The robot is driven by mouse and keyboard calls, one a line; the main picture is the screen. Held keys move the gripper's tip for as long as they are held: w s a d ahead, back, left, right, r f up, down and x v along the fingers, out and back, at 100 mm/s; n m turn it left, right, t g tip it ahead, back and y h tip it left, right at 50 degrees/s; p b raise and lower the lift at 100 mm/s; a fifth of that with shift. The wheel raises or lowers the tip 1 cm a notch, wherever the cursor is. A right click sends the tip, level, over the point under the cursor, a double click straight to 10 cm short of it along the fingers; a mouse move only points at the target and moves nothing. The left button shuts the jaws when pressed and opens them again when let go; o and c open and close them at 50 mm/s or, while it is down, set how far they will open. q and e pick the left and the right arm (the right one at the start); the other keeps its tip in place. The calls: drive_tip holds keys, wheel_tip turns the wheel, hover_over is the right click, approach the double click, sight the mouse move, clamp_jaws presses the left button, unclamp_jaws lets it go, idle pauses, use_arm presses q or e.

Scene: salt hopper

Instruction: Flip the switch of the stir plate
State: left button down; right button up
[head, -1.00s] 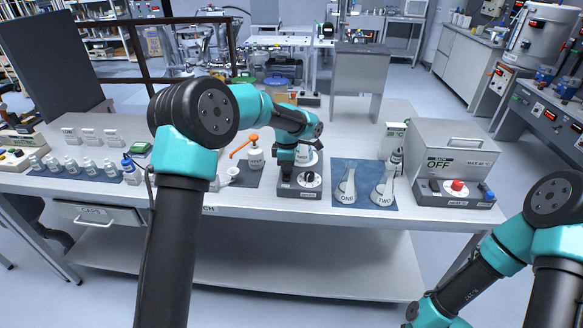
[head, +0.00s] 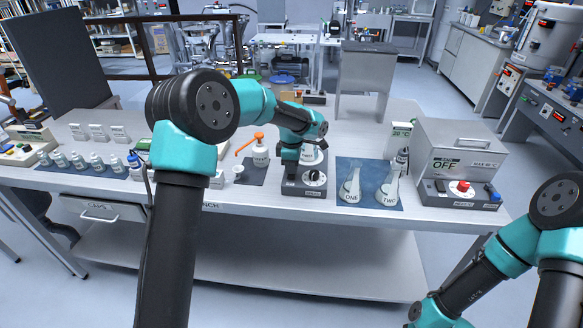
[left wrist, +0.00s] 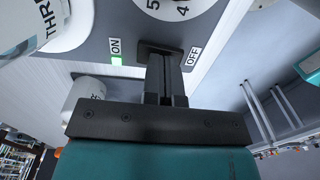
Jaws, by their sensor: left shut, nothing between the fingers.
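The stir plate (head: 304,190) is a dark box with a white numbered dial (head: 314,178) near the middle of the bench's front edge. A flask marked THR, partly cut off, stands on it in the left wrist view (left wrist: 22,25). In the head view my left gripper (head: 291,170) is over the plate's left part. My right gripper is out of view.
Flasks ONE (head: 351,186) and TWO (head: 388,188) stand on a blue mat right of the plate. A bottle with an orange pump (head: 260,153) is to its left. A grey heater box (head: 458,150) marked OFF is at the right.

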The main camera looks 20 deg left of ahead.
use_arm(q)
drive_tip(key=shift+r, duration=0.15)
wheel_tip(320, 180, up, 14)
drive_tip(key=w, duration=0.2)
drive_tip(key=shift+a+f, duration=0.15)
drive_tip(key=shift+f, duration=0.05)
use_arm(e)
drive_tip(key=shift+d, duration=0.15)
use_arm(q)
drive_tip(key=shift+s, duration=0.1)
